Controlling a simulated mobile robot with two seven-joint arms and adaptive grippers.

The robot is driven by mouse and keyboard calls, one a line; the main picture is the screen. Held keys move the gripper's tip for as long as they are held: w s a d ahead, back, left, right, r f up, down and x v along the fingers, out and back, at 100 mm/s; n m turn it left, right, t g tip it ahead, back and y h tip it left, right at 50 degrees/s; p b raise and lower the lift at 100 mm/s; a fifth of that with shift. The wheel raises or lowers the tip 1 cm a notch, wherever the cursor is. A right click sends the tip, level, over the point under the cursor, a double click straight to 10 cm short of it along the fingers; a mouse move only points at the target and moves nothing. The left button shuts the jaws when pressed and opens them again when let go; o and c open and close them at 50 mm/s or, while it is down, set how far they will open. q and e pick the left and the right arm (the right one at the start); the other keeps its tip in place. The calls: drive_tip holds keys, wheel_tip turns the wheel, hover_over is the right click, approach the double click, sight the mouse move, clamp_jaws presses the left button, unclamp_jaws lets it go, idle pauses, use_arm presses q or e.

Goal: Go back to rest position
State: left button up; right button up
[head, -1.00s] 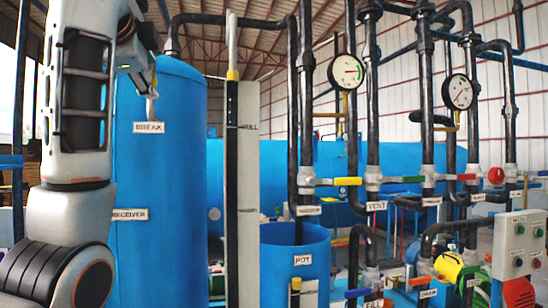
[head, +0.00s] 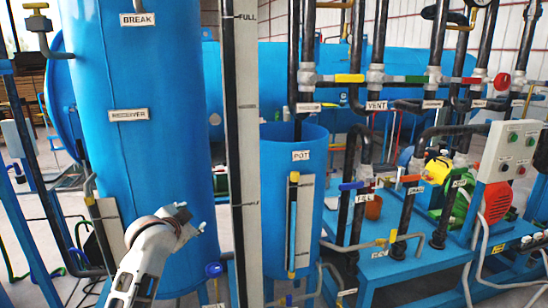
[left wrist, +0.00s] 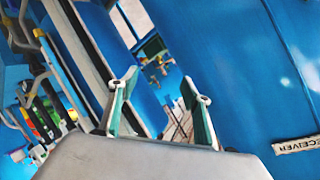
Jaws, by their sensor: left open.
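My left arm comes up from the bottom of the head view, and my left gripper (head: 192,217) is in front of the blue receiver tank (head: 165,170). In the left wrist view the two green-grey fingers of the gripper (left wrist: 160,103) stand well apart with nothing between them. The receiver tank's blue wall (left wrist: 270,80) fills the right of that view, with its label (left wrist: 297,144) at the lower right edge. My right gripper is not in view.
A tall level scale (head: 243,150) stands right of the tank. The blue pot (head: 310,200) is beyond it. Dark pipes with coloured valve handles (head: 350,78) and a grey control box (head: 510,150) stand at the right, above a blue bench (head: 400,270).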

use_arm(q)
drive_tip(key=s+d+f+n+g+h, duration=0.1)
drive_tip(key=s+f, duration=0.7)
drive_tip(key=f, duration=0.3)
drive_tip(key=s+f+n, duration=0.1)
drive_tip(key=s+f, duration=0.6)
drive_tip(key=f, duration=0.5)
drive_tip(key=s+d+f+n+h, duration=0.1)
drive_tip(key=s+f, duration=0.5)
drive_tip(key=s, duration=0.7)
drive_tip(key=s+d+f+n+g, duration=0.1)
drive_tip(key=s+f, duration=0.5)
drive_tip(key=s, duration=0.6)
drive_tip(key=shift+s+d+n+g+h, duration=0.3)
drive_tip(key=shift+s+d+h, duration=0.1)
drive_tip(key=shift+d, duration=0.25)
